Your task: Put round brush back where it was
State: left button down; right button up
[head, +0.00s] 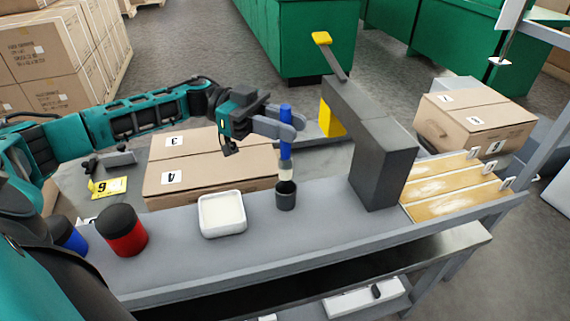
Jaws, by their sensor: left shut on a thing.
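The round brush (286,145) has a blue handle and a pale bristle end. My left gripper (287,125) is shut on its handle and holds it upright, bristles down. A small dark grey cup (285,201) stands on the grey bench directly below the brush. The bristle end is at the cup's mouth; I cannot tell whether it is inside or just above. My right gripper is not in view.
On the bench (330,218) are a white square dish (222,214), a red jar with black lid (122,230) and a blue item (68,234). A grey press (383,155) with yellow lever stands right, beside wooden strips (450,187). Cartons (200,185) lie behind.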

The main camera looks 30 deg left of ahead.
aim_at(280, 156)
pick_arm(q)
jog(key=shift+f+b, duration=0.6)
jog(key=shift+f, duration=3)
jog(key=shift+f, duration=0.1)
jog(key=c, duration=0.9)
grip_release()
jog(key=shift+a, duration=0.15)
jog(key=a, duration=1.1)
jog(key=shift+s+a+b, duration=0.3)
jog(key=shift+s+a, duration=0.05)
jog(key=shift+s, duration=0.1)
